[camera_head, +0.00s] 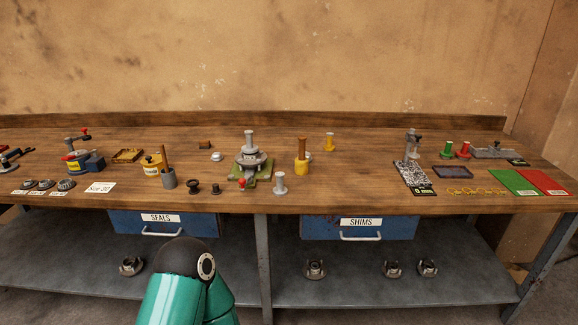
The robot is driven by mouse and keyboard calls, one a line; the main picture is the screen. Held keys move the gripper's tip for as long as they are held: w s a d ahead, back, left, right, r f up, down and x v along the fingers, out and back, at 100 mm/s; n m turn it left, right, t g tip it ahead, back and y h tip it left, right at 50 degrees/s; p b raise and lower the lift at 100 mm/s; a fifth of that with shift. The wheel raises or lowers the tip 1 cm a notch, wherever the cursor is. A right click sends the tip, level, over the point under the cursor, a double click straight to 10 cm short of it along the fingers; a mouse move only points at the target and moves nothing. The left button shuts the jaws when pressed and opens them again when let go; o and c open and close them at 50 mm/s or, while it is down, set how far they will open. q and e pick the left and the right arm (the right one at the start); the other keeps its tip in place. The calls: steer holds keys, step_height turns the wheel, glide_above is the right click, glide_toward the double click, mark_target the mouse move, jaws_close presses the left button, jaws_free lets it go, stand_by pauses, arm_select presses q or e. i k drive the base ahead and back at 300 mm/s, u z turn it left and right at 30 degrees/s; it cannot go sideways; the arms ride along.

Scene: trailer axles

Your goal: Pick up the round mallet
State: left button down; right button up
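I cannot tell for certain which thing is the round mallet. The closest in look is a short yellow cylinder with an upright brown handle (301,165), standing right of the middle of the workbench (350,195). A small grey piece shows partly behind it. Another upright wooden stick stands in a grey cup (168,180) on the left part of the bench. Neither of my grippers shows; only a green and black arm part of mine rises at the bottom, left of the middle, in front of the lower shelf.
A grey hub on a green base (249,165) stands mid-bench. A grey flanged pin (280,184) stands close to the yellow cylinder. Blue drawers marked SEALS (190,229) and SHIMS (400,229) hang under the bench edge. Green (514,182) and red mats lie at right.

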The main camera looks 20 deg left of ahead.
mark_target(301, 163)
steer(key=u, duration=1.1)
steer(key=i, duration=1)
steer(key=u, duration=0.1)
